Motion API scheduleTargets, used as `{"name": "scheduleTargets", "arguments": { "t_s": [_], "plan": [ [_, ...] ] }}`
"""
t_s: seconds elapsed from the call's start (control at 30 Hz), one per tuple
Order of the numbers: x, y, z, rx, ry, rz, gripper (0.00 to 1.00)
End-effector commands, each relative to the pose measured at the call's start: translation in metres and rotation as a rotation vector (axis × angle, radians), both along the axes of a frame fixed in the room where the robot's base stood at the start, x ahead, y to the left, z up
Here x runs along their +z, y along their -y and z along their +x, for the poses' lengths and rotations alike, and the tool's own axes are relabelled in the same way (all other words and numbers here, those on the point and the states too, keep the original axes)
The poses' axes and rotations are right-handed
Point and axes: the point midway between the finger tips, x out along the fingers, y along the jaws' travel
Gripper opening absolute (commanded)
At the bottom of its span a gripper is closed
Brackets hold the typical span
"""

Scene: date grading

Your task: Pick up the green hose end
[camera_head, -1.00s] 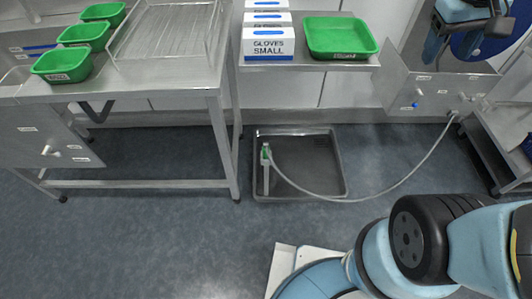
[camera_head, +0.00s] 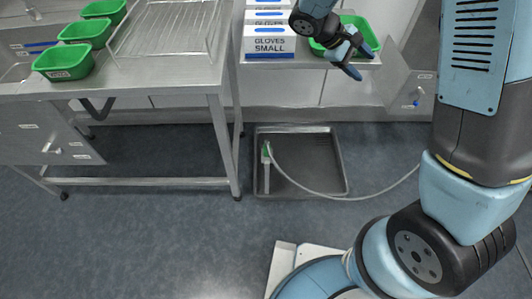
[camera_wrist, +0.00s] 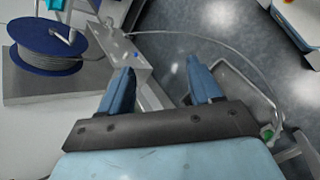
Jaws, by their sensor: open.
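The green hose end (camera_head: 266,152) is at the left side of a grey metal floor tray (camera_head: 342,160), at the top of a small upright holder (camera_head: 266,178). A pale hose (camera_head: 330,196) runs from it across the tray and off to the right behind my arm. In the wrist view the green end (camera_wrist: 267,133) shows at the lower right, beyond my right finger. My gripper (camera_head: 361,60) is open and empty, high above the floor in front of the shelf, up and right of the hose end. Its two blue fingers (camera_wrist: 160,78) are wide apart in the wrist view.
White glove boxes (camera_head: 268,42) and a green bin (camera_head: 352,24) stand on the shelf beside my gripper. A steel table (camera_head: 180,80) with green bins (camera_head: 62,62) is at the left. The wrist view shows a blue hose reel (camera_wrist: 48,40). Open floor lies before the tray.

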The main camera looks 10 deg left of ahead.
Motion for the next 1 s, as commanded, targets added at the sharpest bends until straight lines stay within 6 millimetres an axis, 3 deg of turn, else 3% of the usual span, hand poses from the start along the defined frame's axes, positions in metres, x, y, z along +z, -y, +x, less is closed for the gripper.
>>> {"name": "scheduleTargets", "arguments": {
  "t_s": [0.2,0.53,0.77,1.0],
  "plan": [
    [-0.055,-0.043,0.018,0.17,-0.037,-0.178,0.64],
    [-0.141,-0.11,0.028,0.447,-0.053,-0.431,0.64],
    [-0.209,-0.155,0.021,0.657,-0.044,-0.598,0.64],
    [-0.284,-0.196,0.002,0.891,-0.019,-0.762,0.64]
  ]
}}
